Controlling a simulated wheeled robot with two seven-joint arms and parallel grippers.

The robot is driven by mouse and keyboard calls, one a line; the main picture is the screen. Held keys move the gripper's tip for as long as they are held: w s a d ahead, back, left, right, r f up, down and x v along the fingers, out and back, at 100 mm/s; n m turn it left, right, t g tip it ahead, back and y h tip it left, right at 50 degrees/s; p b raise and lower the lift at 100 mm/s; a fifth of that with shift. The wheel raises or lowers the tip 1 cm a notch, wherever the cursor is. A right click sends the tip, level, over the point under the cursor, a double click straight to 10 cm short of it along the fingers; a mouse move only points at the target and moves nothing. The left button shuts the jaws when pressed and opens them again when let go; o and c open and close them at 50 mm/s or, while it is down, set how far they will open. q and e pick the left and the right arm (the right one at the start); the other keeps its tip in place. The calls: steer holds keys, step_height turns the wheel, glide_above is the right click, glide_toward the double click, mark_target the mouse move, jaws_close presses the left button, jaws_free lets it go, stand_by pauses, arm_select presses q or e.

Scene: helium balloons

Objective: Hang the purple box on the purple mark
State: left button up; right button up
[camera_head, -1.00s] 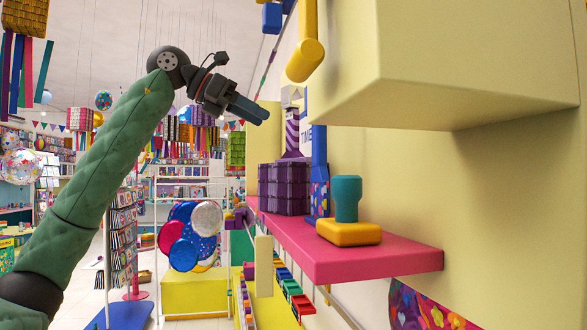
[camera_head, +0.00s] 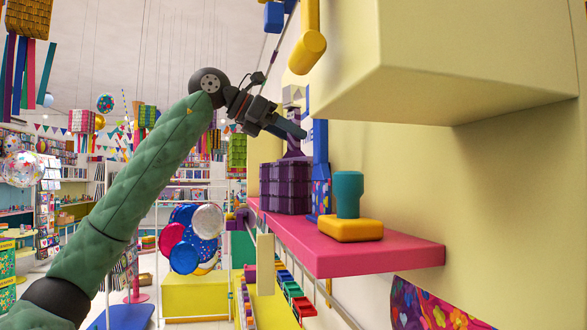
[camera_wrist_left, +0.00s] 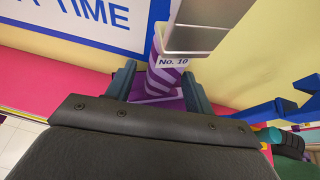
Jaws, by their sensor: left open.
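A dark purple block-patterned box (camera_head: 286,187) stands on the pink shelf (camera_head: 360,254) in the head view. My left gripper (camera_head: 292,129) is above this box, open and empty. In the left wrist view its fingers (camera_wrist_left: 158,84) stand on either side of a purple-and-white striped post (camera_wrist_left: 163,80), with a "No. 10" label and a pale metallic piece at its top. I cannot tell whether the fingers touch the post. In the head view the gripper hides most of the post. I cannot make out a purple mark for certain. My right gripper is not in view.
A teal-and-yellow stamp-like object (camera_head: 349,207) and a blue upright (camera_head: 320,165) stand near the purple box. A large cream block (camera_head: 460,60) juts out at upper right. A yellow rounded piece (camera_head: 307,50) hangs above. Foil balloons (camera_head: 185,240) are lower left.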

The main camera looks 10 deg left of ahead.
arm_select(q)
steer(key=shift+c, duration=0.2)
steer(key=c, duration=1.1)
steer(key=shift+s+a+r+p, duration=0.15)
steer(key=shift+r+p, duration=0.15)
steer(key=shift+r, duration=0.3)
steer(key=shift+s+a+r+p, duration=0.1)
steer(key=shift+r+p, duration=0.2)
steer(key=shift+r, duration=0.25)
steer(key=shift+s, duration=0.1)
steer(key=shift+s+a+r, duration=0.4)
steer(key=shift+a, duration=0.15)
